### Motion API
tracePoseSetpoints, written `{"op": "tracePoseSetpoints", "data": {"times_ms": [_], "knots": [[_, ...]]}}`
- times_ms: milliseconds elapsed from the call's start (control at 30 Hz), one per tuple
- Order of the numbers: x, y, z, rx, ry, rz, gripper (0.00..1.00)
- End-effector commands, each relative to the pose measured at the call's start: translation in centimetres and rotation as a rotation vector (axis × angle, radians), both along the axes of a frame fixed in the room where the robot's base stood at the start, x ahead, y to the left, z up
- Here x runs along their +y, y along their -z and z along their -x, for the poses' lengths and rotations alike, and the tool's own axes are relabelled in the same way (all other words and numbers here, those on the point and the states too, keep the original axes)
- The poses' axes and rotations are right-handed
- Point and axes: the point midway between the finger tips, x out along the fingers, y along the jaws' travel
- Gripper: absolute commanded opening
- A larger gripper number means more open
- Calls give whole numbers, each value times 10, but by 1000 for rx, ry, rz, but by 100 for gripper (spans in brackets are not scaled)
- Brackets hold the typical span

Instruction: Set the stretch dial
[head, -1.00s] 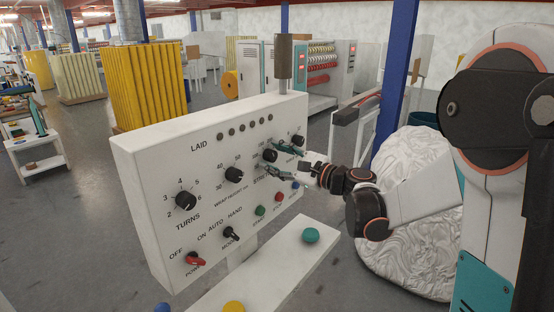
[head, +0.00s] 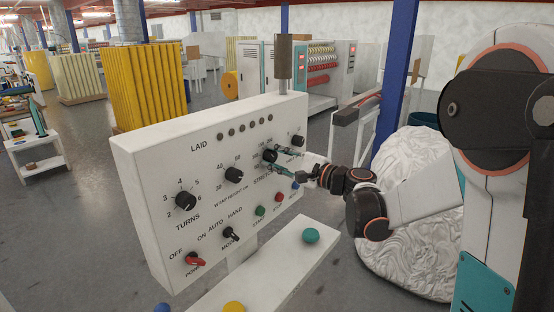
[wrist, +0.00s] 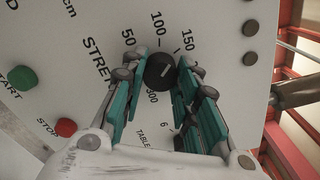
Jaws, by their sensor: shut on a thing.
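The stretch dial (head: 270,156) is a round black knob on the upright white panel, right of the wrap height dial. In the wrist view the stretch dial (wrist: 158,72) shows a short white pointer line slanting to the upper right, roughly towards the 150 mark. Printed numbers 50, 100, 150 and 300 stand around it. My gripper (head: 277,161) has its teal fingers on either side of the knob. In the wrist view my gripper (wrist: 157,80) is shut on the knob, and the fingers cover part of the scale.
The white panel (head: 140,190) also carries a turns dial (head: 186,200), a wrap height dial (head: 234,174), a red power switch (head: 195,259) and a table knob (head: 298,141). Start (wrist: 22,78) and stop (wrist: 65,127) buttons lie near my gripper. A white ledge (head: 270,270) juts out below.

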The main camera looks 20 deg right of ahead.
Motion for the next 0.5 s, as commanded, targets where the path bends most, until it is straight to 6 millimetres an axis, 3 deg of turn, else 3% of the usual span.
{"op": "tracePoseSetpoints", "data": {"times_ms": [500], "knots": [[0, 0, 0, -233, 0, 323, 4]]}}
